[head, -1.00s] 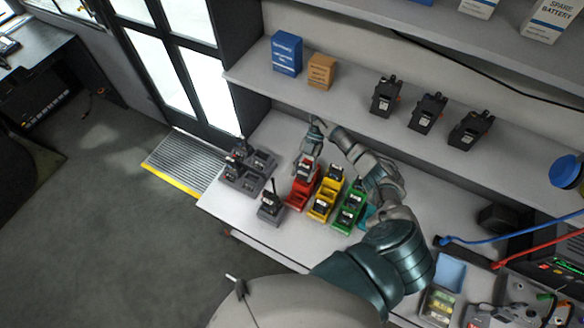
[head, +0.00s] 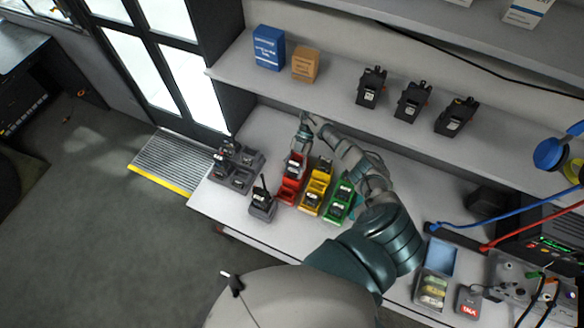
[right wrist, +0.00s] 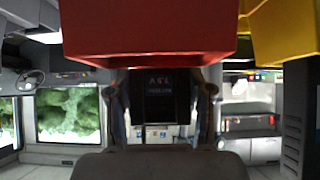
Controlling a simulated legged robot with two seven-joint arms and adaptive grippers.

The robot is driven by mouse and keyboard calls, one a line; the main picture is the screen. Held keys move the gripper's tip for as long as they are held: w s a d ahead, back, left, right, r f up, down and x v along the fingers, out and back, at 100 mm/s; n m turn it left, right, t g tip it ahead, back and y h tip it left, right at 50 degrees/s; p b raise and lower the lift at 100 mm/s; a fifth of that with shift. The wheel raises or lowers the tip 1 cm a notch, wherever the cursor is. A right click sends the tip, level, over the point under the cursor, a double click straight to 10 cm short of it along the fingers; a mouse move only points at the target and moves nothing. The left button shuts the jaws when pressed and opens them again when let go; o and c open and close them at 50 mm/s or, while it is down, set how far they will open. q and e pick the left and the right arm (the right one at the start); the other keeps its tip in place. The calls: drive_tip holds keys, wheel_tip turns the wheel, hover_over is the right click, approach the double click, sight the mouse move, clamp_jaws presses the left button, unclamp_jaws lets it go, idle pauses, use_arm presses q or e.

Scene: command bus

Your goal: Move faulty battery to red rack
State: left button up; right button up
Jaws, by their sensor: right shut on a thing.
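The red rack (head: 285,197) stands on the lower counter, left of the yellow rack. My right gripper (head: 299,150) is at the red rack's far end. In the right wrist view my right gripper (right wrist: 160,105) is shut on a dark battery (right wrist: 155,90) with pale lettering, held between its two fingers. The red rack (right wrist: 150,35) is very close there and covers the top of that view. A dark battery with a white label (head: 295,164) shows at the rack's far end in the head view; whether it rests on the rack is unclear. My left gripper is out of view.
The yellow rack (head: 309,209) and green rack (head: 334,213) stand close on the right, holding batteries. A dark charger with a radio (head: 261,205) and a grey multi-slot charger (head: 240,178) are on the left. A shelf with several radios (head: 413,100) runs behind.

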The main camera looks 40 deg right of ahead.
drive_tip(key=shift+d+f, duration=0.2)
drive_tip(key=shift+f, duration=0.05)
drive_tip(key=shift+s+a+f, duration=0.1)
drive_tip(key=shift+a+f, duration=0.3)
drive_tip(key=shift+a+f+b, duration=0.2)
drive_tip(key=shift+a+b, duration=0.15)
drive_tip(key=shift+b, duration=0.1)
drive_tip(key=shift+d+f, duration=0.15)
drive_tip(key=shift+d, duration=0.05)
drive_tip(key=shift+d+f, duration=0.1)
drive_tip(key=shift+d, duration=0.15)
drive_tip(key=shift+a, duration=0.25)
drive_tip(key=o, duration=1.1)
drive_tip(key=shift+a, duration=0.1)
drive_tip(key=o, duration=0.3)
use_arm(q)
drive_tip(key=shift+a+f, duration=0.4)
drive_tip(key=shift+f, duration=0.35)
